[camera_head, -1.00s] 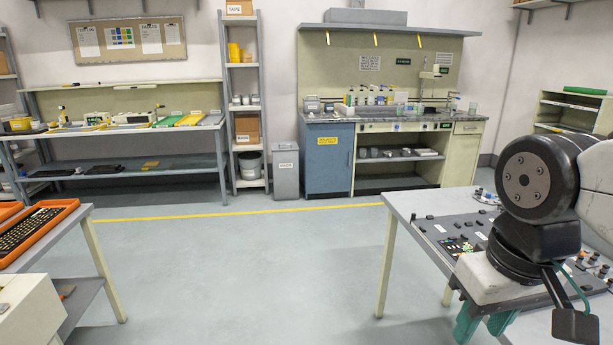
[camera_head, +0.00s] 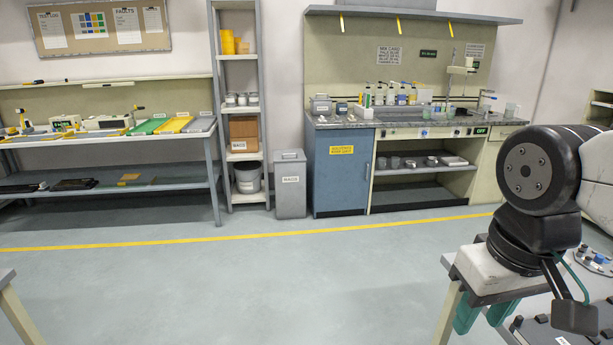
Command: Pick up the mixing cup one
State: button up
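Several small grey cups (camera_head: 395,162) stand on the open shelf under the counter of the back workbench, right of its blue cabinet. Clear cup-like vessels (camera_head: 511,110) stand on the counter above, near its right end. I cannot tell which of these is mixing cup one. My gripper (camera_head: 485,316) is at the lower right, far from the bench, with its two teal fingers pointing down and apart. Nothing shows between them.
A table (camera_head: 448,310) with small parts lies close below my arm at right. Another table's corner (camera_head: 6,277) is at the left edge. Open floor (camera_head: 260,290) reaches past a yellow line to the blue cabinet (camera_head: 340,180) and a grey bin (camera_head: 291,186).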

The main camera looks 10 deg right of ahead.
aim_at(451, 110)
jog(key=i, duration=4.6)
jog(key=z, duration=1.95)
jog(key=i, duration=3.4)
jog(key=u, duration=0.45)
